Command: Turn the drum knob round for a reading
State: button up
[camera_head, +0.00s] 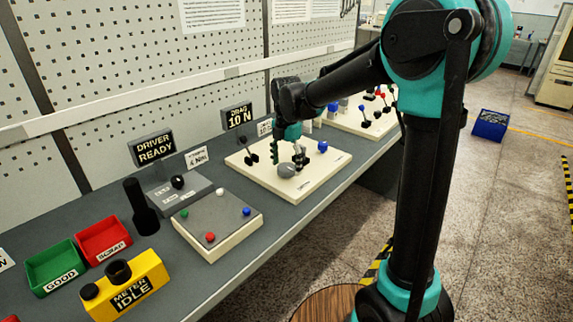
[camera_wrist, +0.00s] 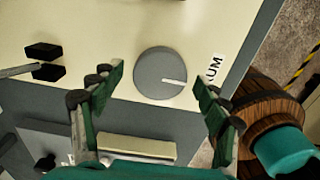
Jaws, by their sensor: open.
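The drum knob (camera_wrist: 160,73) is a grey round dial with a white pointer line, on a cream panel (camera_wrist: 108,20). In the wrist view its line points right, toward a label (camera_wrist: 214,68) that reads "UM" at its visible end. My gripper (camera_wrist: 159,82) is open, with one green-padded finger on either side of the knob and a gap to each. In the head view the knob (camera_head: 286,170) sits on the cream panel just below my gripper (camera_head: 290,158). I cannot tell the gripper's height over the panel.
A black-ended fitting (camera_wrist: 45,62) stands left of the knob in the wrist view. In the head view, a "DRAG 10 N" display (camera_head: 238,117), a blue ball (camera_head: 322,146), a "DRIVER READY" display (camera_head: 152,149) and a yellow meter (camera_head: 128,287) are on the bench.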

jog(key=shift+c, duration=0.2)
jog(key=c, duration=1.1)
